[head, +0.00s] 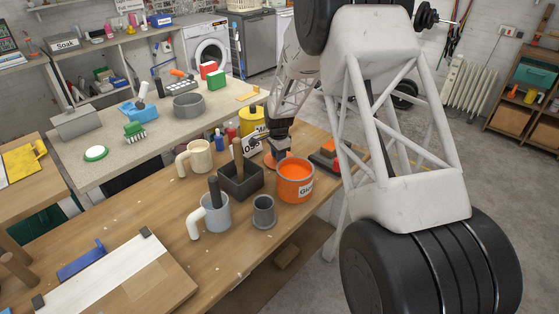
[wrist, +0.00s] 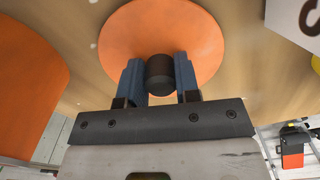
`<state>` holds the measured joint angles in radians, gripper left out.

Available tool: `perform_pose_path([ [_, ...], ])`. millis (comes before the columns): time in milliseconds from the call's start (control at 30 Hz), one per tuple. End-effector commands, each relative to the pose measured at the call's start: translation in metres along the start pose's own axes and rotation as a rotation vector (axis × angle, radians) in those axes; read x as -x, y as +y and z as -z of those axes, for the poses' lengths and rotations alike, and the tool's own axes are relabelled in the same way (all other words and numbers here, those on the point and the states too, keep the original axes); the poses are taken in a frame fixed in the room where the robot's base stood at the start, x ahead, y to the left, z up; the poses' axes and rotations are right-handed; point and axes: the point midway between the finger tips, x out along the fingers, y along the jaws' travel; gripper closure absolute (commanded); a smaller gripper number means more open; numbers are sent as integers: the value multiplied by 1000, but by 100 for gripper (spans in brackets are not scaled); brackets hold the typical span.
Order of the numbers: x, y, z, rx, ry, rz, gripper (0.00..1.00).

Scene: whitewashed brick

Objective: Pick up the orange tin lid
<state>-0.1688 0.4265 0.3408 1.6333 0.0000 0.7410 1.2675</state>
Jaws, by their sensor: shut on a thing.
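The orange tin lid (wrist: 160,28) is a flat round disc with a black knob (wrist: 159,74) at its middle. In the wrist view, my gripper (wrist: 159,62) has its two blue fingers on either side of the knob, shut on it. In the head view, the lid (head: 270,161) shows as a small orange patch behind the orange tin, under my gripper (head: 279,150). I cannot tell whether it touches the table. The open orange tin (head: 296,190) stands upright in front of it; its side also fills the left of the wrist view (wrist: 25,85).
A dark box (head: 241,186) with a wooden handle, a grey cup (head: 264,212), a blue-grey mug (head: 216,215) and a cream mug (head: 197,159) stand left of the tin. A yellow tin (head: 252,119) stands behind. A red-and-dark block (head: 326,158) lies to the right.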

Motion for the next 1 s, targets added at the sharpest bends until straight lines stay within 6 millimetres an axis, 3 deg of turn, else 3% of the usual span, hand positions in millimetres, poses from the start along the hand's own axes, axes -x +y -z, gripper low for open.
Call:
perform_pose_path([
  [467, 8, 0, 0, 0, 0, 2, 94],
  [1000, 81, 0, 0, 0, 1, 2, 94],
])
